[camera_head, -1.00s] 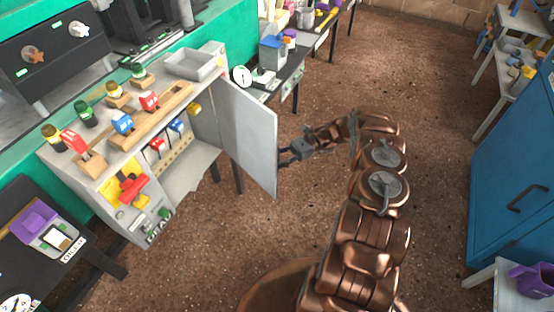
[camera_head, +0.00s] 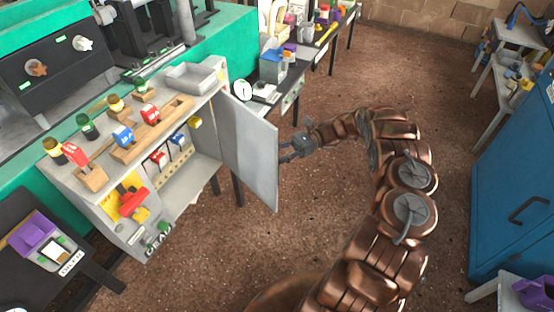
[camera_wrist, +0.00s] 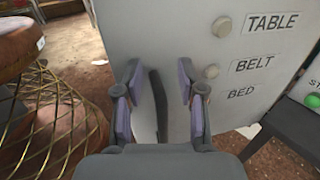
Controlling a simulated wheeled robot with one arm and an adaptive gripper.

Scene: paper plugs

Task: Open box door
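The grey box (camera_head: 120,232) stands at the left in the head view, with its front open and coloured switches inside. Its door (camera_head: 250,150) is a flat grey panel swung well out to the right. In the wrist view the door's outer face (camera_wrist: 170,40) carries the labels TABLE, BELT and BED and two round knobs. My gripper (camera_head: 288,153) is at the door's outer side, near its free edge. In the wrist view my gripper (camera_wrist: 159,84) is open, with a dark upright bar (camera_wrist: 158,105), seemingly the door handle, between the fingers with gaps both sides. Contact cannot be told.
A blue cabinet (camera_head: 520,170) stands at the right. Dark tables with small objects line the back left. The brown floor (camera_head: 400,70) is clear behind my arm. In the wrist view a wire-framed round object (camera_wrist: 50,110) is close at the left.

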